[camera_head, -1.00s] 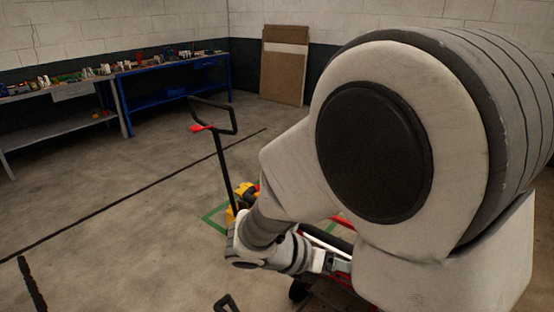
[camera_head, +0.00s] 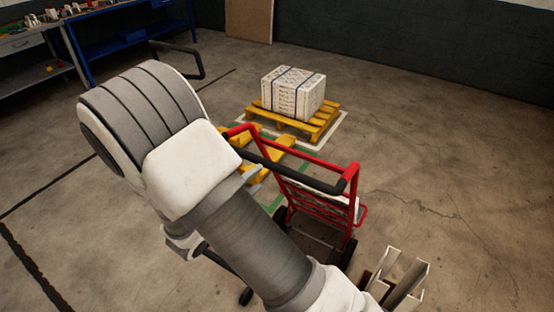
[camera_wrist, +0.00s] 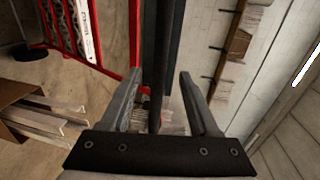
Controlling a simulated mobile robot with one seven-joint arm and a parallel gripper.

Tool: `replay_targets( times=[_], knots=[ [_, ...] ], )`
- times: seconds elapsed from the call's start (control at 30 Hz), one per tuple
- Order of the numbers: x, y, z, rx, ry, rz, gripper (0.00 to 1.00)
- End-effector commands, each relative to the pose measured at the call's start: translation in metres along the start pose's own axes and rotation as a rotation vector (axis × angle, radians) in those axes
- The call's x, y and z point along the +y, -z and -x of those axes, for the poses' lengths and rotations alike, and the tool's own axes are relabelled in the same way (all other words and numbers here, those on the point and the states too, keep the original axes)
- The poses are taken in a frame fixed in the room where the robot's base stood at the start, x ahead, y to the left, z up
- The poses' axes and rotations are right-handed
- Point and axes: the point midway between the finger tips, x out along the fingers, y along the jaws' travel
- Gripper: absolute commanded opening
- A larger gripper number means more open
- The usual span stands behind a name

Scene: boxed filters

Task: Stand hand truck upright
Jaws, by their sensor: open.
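The hand truck has a red frame (camera_head: 352,181), a black crossbar handle (camera_head: 300,172) and dark wheels (camera_head: 347,252). It stands right of centre in the head view, and its frame appears to lean. Part of it is hidden behind my arm. In the wrist view the red frame (camera_wrist: 134,50) fills the upper left. My gripper (camera_wrist: 160,85) is open, with a dark bar (camera_wrist: 161,45) running between its two fingers; I cannot tell whether they touch it. In the head view a grey finger of my gripper (camera_head: 253,176) shows near the handle's left end.
A strapped white load (camera_head: 293,92) sits on a yellow pallet (camera_head: 322,122) behind the hand truck. Yellow forks (camera_head: 270,152) lie in front of it. An open box (camera_head: 402,272) stands at the lower right. A blue workbench (camera_head: 112,38) is at the back left. The right floor is clear.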

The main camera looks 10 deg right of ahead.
Motion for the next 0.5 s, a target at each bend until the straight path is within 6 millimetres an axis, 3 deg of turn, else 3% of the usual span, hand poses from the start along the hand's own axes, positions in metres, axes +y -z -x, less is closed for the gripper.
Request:
replay_targets(
  times=[0.3, 0.5],
  knots=[
    [-0.001, 0.002, -0.071, 0.005, 0.000, -0.002, 0.62],
    [-0.001, 0.001, -0.103, 0.003, 0.000, -0.002, 0.62]
  ],
)
